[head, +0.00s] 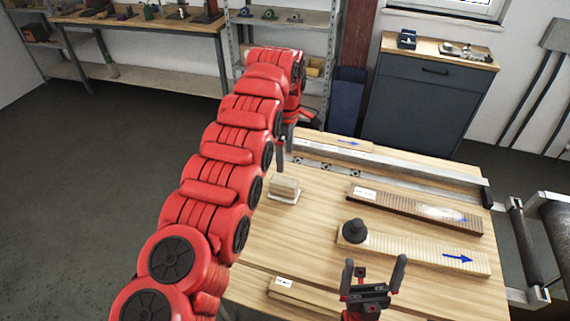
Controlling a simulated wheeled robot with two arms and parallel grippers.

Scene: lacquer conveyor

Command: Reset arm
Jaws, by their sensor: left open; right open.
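My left arm reaches up across the view, and its gripper (278,153) hangs over the left back edge of the wooden table (312,218). It is open and appears empty, though the arm partly hides it. My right gripper (373,275) is open and empty at the table's front, with its fingers pointing away from me. It is just in front of the light ribbed board (420,251), which has a blue arrow and a black knob (354,231) at its left end.
A small wooden block (284,190) sits at the table's left. A darker ribbed board (415,208) lies behind the light one. A metal rail (400,168) runs along the back. Rollers (527,252) stand at the right. A labelled wooden strip (300,296) lies in front.

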